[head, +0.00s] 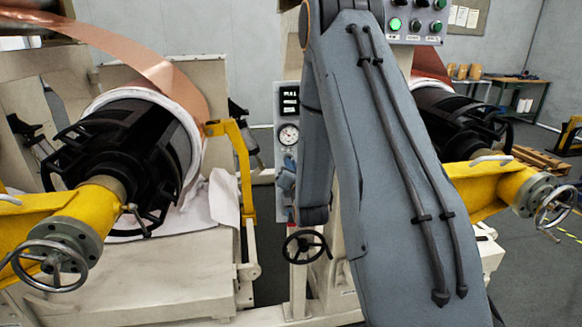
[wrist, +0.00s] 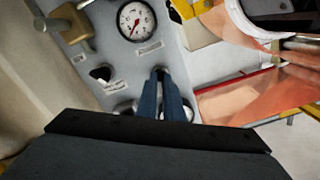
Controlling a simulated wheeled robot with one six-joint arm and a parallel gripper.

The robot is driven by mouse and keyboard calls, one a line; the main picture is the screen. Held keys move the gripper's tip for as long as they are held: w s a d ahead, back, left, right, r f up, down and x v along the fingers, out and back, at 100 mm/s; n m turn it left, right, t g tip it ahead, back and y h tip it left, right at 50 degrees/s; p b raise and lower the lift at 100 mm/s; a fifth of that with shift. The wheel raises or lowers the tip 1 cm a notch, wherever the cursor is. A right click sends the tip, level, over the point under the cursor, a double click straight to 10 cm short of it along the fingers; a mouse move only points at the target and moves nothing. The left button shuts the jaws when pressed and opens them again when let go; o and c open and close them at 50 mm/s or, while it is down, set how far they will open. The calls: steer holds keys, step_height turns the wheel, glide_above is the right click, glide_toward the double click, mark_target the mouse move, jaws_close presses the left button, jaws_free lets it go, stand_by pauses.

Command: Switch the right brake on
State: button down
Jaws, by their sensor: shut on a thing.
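A narrow grey control panel (head: 281,118) with a round dial gauge (head: 288,134) stands between the two foil rolls, partly hidden by my arm. In the wrist view the gauge (wrist: 136,20) is at the top, with small labels too blurred to read. My gripper's blue fingers (wrist: 162,74) are together at the panel face below the gauge, shut on a small dark switch that they mostly hide. A black knob (wrist: 100,73) sits to their left. In the head view my gripper (head: 288,176) is at the panel below the gauge. Which brake the switch belongs to cannot be told.
A left roll (head: 130,140) with copper foil (head: 140,50) and a right roll (head: 455,120) flank the panel. A black handwheel (head: 306,247) is below it. A button box (head: 415,22) with a lit green button is at the top right. Yellow arms carry handwheels.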

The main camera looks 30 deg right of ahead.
steer(key=shift+n, duration=0.3)
steer(key=n+b, duration=0.7)
steer(key=n, duration=0.4)
steer(key=shift+n, duration=0.3)
stand_by(0.4)
steer(key=c, duration=1.9)
jaws_free()
steer(key=b+v, duration=0.2)
steer(key=v, duration=0.6)
steer(key=shift+w, duration=0.1)
